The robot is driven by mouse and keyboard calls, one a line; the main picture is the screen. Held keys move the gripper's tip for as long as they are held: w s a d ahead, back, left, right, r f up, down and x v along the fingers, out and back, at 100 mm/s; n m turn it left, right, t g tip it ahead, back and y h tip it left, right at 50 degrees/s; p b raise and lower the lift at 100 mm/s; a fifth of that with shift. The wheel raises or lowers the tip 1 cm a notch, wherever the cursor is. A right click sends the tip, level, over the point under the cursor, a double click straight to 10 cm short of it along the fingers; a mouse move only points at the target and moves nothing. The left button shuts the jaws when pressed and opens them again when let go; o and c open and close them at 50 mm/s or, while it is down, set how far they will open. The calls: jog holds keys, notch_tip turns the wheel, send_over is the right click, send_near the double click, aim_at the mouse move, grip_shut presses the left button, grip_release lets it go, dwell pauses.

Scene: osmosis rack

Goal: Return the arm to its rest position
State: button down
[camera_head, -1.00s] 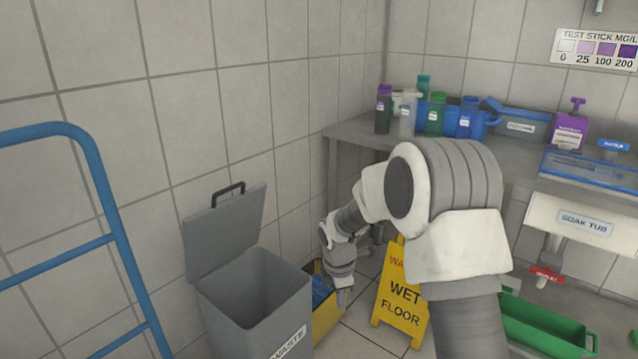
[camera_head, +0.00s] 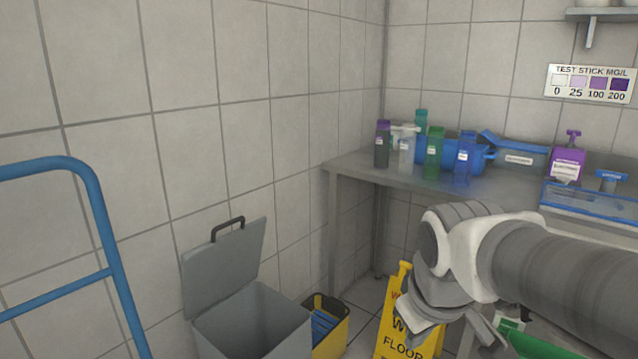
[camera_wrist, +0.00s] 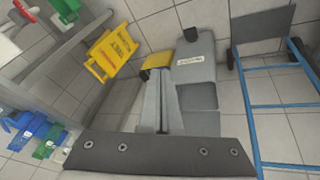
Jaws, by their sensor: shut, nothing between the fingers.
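My arm (camera_head: 560,268) reaches in from the right edge of the head view, its elbow and wrist links bent in front of the yellow wet floor sign. My gripper (camera_wrist: 160,77) shows in the wrist view as two long grey fingers side by side, shut and empty. It points down towards the floor, over the area by the yellow box and the grey bin. In the head view the fingers are hidden or out of frame.
The open grey waste bin (camera_head: 255,325) and yellow box (camera_head: 330,328) stand by the left wall. The wet floor sign (camera_head: 395,325) is close to my arm. A steel bench (camera_head: 350,162) holds bottles and tubs behind. A blue trolley frame (camera_head: 100,215) stands at left.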

jog(key=s+m+t, duration=0.1)
jog(key=s+m, duration=0.3)
jog(key=s, duration=0.4)
notch_tip(320, 180, up, 24)
jog(key=p, duration=2.3)
jog(key=shift+s+d+f+m+y, duration=0.2)
jog(key=shift+d+m+y, duration=0.1)
jog(key=shift+m, duration=0.1)
jog(key=shift+d, duration=0.1)
